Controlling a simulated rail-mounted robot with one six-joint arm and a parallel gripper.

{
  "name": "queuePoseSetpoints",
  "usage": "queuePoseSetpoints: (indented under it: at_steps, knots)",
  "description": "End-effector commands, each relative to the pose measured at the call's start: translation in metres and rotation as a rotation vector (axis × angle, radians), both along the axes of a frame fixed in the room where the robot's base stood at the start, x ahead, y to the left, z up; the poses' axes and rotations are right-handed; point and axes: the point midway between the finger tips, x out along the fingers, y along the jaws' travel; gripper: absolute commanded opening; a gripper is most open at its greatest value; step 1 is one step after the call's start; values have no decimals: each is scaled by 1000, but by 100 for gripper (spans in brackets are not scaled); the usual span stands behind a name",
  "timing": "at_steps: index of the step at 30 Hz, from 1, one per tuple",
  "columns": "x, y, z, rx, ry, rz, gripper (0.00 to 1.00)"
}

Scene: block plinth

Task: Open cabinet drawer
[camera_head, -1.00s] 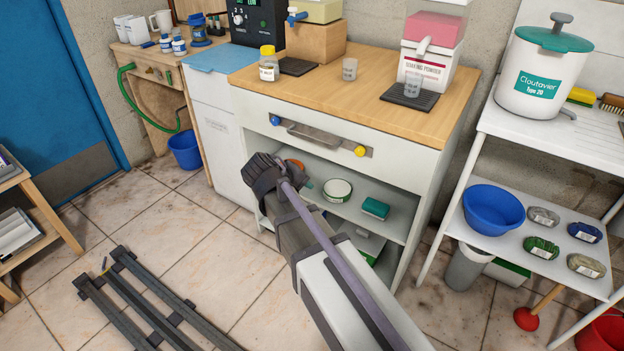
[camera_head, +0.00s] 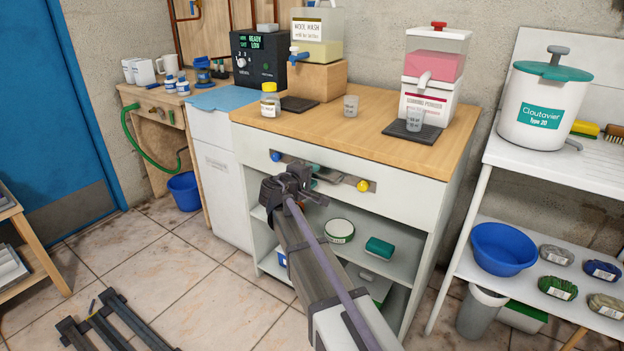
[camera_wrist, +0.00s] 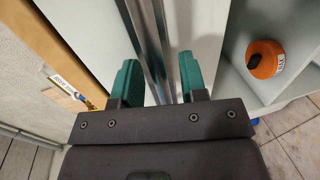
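The white cabinet has a wooden top, and its drawer (camera_head: 405,203) looks shut. The drawer's metal handle (camera_head: 320,175) sits on a plate between a blue knob (camera_head: 276,156) and a yellow knob (camera_head: 363,186). My gripper (camera_head: 290,180) is in front of the drawer's left-middle part and hides part of the handle. In the wrist view my gripper (camera_wrist: 159,82) is open. Its two green fingers stand apart, with a long metal bar (camera_wrist: 153,45) running between them. I cannot tell whether either finger touches the bar.
Open shelves below the drawer hold a round tin (camera_head: 340,230) and a green box (camera_head: 379,248). An orange container (camera_wrist: 265,58) shows in the wrist view. A bottle (camera_head: 270,100), a cup (camera_head: 351,105) and a powder dispenser (camera_head: 432,75) stand on the worktop (camera_head: 350,138).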

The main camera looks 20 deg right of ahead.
Motion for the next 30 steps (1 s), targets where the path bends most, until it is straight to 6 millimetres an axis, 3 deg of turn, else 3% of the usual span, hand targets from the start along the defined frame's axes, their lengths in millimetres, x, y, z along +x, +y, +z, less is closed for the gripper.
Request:
queuePoseSetpoints:
  at_steps: [8,21,30]
  knots:
    - [3,-5,-1,0,0,0,39]
    - [3,-4,-1,1,0,0,0]
    - [3,-4,-1,1,0,0,0]
